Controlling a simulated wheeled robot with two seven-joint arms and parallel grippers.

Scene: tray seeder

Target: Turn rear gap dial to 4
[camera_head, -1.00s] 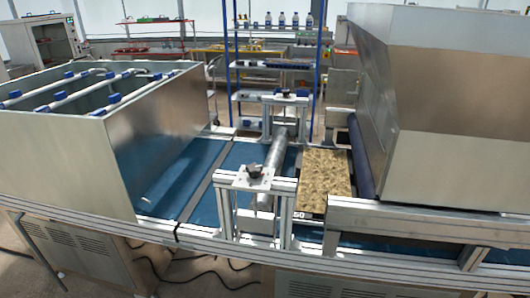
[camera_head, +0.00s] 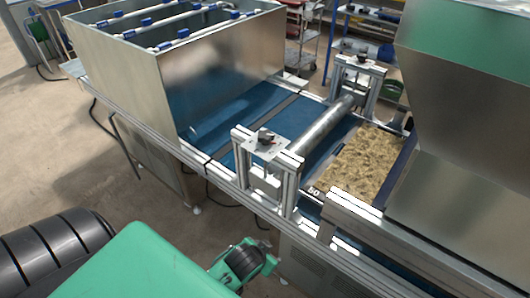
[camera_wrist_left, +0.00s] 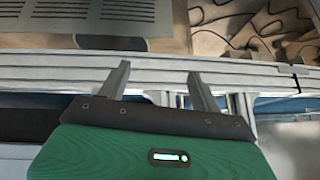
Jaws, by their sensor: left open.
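Two roller stands cross the blue belt, each with a dark dial on its top plate. The farther dial (camera_head: 362,58) sits on the far stand beyond the roller, small in the head view; its setting is too small to read. The nearer dial (camera_head: 266,138) is on the near stand. A metal roller (camera_head: 322,128) runs between them. My left gripper (camera_wrist_left: 158,78) shows in the wrist view, its two fingers apart with nothing between them, over the machine's metal side rail (camera_wrist_left: 250,72). Neither dial shows in that view. My right gripper is not in view.
A soil-filled tray (camera_head: 318,191) lies on the blue belt (camera_head: 262,101) right of the roller. A tall metal hopper (camera_head: 465,160) stands at right, an open metal box (camera_head: 215,75) at left. Cables (camera_wrist_left: 265,30) lie on the floor.

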